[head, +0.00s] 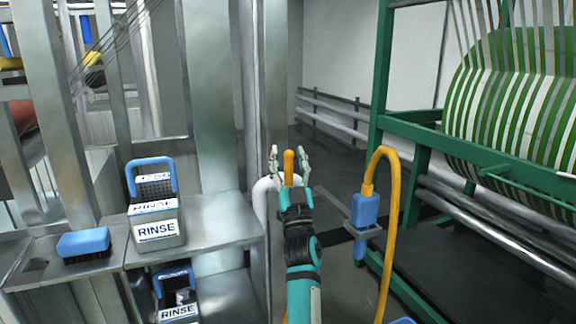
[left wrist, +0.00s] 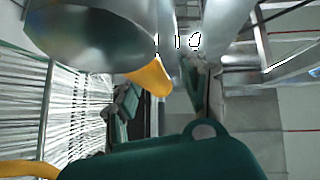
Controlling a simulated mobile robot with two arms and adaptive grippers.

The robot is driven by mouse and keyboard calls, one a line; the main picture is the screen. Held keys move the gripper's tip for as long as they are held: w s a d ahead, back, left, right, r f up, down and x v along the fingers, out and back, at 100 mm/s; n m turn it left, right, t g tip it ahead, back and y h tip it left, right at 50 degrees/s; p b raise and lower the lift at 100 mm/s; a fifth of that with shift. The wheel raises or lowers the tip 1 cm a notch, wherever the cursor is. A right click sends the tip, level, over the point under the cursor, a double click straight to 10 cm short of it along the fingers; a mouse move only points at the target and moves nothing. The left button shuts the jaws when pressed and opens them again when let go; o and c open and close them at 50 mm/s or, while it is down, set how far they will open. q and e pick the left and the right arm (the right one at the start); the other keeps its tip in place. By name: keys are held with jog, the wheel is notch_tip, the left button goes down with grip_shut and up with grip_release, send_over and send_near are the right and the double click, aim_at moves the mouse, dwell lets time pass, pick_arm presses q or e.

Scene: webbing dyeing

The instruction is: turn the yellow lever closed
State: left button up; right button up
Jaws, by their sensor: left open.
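The yellow lever (head: 289,163) stands upright in the middle of the head view, by a white pipe. Its lower part is hidden behind my left gripper (head: 289,166). The gripper is open, with one finger on each side of the lever in this view. In the left wrist view the yellow lever (left wrist: 150,78) sticks out below a large grey round body. It shows between the open fingers of my left gripper (left wrist: 160,100). I cannot tell whether any finger touches it. My right gripper is not in view.
A yellow hose (head: 391,200) with a blue handle (head: 364,210) hangs close to the right of my left arm. A RINSE bin (head: 156,222) and a blue brush (head: 84,243) sit on the metal shelf (head: 215,225) at left. A green frame (head: 381,75) with a striped webbing roll (head: 515,105) stands at right.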

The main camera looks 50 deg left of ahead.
pick_arm(q)
notch_tip(320, 180, up, 8)
jog(key=shift+r, duration=0.2)
jog(key=shift+f, duration=0.15)
dwell(0.5)
